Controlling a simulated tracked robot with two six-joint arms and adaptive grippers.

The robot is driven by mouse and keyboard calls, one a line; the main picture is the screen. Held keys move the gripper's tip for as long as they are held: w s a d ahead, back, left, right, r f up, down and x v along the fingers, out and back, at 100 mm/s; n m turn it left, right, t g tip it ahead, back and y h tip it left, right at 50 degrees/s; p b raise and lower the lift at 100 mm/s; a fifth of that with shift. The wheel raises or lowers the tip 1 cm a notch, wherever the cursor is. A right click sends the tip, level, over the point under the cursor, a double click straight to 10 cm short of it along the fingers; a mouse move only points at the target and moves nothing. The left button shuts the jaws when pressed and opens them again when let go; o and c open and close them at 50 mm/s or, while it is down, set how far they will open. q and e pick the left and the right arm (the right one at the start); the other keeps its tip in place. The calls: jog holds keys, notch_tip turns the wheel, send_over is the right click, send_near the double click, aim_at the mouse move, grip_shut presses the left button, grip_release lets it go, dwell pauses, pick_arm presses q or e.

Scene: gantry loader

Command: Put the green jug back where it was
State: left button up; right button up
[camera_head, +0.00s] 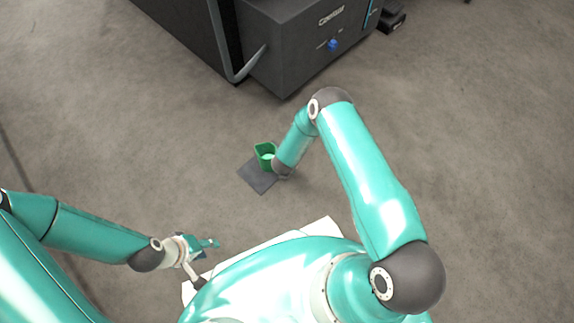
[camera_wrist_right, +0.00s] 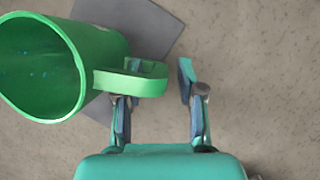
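The green jug (camera_head: 265,152) stands at the upper edge of a dark grey square mat (camera_head: 258,182) on the floor. In the right wrist view the jug (camera_wrist_right: 95,52) is at the upper left, mouth facing lower left in the picture, its handle (camera_wrist_right: 150,84) pointing right. The mat (camera_wrist_right: 155,22) shows behind it. My right gripper (camera_wrist_right: 157,88) is open, its fingers well apart. Its left finger passes partly behind the handle; I cannot tell whether they touch. In the head view my right wrist hides this gripper. My left gripper (camera_head: 208,245) is far from the jug; its fingers are too small to read.
A dark grey machine cabinet (camera_head: 310,45) with a blue knob (camera_head: 333,45) and a curved grey handle (camera_head: 245,68) stands on the floor beyond the jug. A small dark object (camera_head: 391,20) lies beside it. The carpet on the right and left is clear.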

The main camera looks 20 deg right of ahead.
jog(key=shift+r, duration=0.15)
jog(key=shift+r+p, duration=0.3)
jog(key=shift+p, duration=0.05)
jog(key=p+v, duration=0.4)
jog(key=v, duration=0.7)
jog(key=shift+s+a+r, duration=0.1)
